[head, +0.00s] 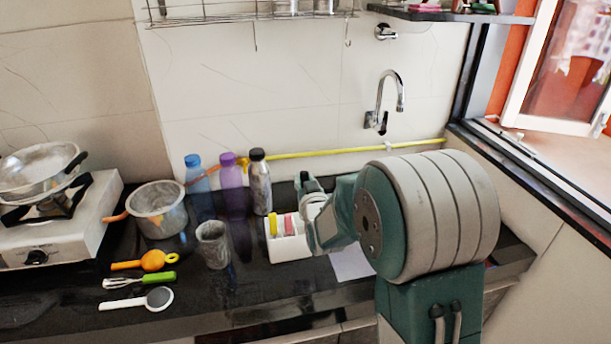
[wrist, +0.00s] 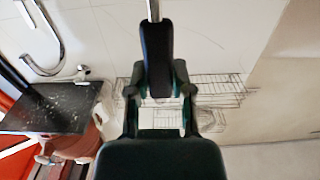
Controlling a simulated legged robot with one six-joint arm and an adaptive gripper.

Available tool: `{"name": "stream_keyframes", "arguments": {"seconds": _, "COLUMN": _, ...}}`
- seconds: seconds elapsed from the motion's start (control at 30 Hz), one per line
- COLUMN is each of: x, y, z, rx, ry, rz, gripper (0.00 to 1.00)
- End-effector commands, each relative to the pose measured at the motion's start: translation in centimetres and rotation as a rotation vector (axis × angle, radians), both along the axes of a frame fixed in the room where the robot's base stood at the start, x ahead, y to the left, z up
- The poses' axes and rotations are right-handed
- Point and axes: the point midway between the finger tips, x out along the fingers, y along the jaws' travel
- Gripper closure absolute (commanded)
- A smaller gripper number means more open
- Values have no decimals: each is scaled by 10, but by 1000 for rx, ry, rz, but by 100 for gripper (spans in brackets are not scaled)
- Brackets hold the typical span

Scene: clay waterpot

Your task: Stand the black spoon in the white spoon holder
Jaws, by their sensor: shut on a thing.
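My gripper (head: 308,185) is above the counter, near the back of a white box-like holder (head: 290,249). In the wrist view, my gripper (wrist: 160,92) is shut on a long black handle, which I take as the black spoon (wrist: 157,50). A thin metal shaft runs from the handle to the top edge of that view, and the spoon's other end is out of frame. In the head view I cannot make out the spoon clearly. The white holder stands on the counter with yellow and pink items in it, its right side partly hidden by my arm.
A grey cup (head: 213,245) stands left of the holder. Behind are a blue bottle (head: 197,188), a purple bottle (head: 231,190) and a dark bottle (head: 260,185). A steel pot (head: 160,212), a stove (head: 85,225) and several utensils lie further left. A tap (head: 383,100) is on the wall.

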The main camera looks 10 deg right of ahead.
Motion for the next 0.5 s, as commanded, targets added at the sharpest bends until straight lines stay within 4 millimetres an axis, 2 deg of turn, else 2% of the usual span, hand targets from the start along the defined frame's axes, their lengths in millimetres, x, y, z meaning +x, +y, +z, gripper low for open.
{"name": "stream_keyframes", "arguments": {"seconds": 0.5, "x": 0, "y": 0, "z": -32, "rx": 0, "ry": 2, "rz": 0, "gripper": 100}}
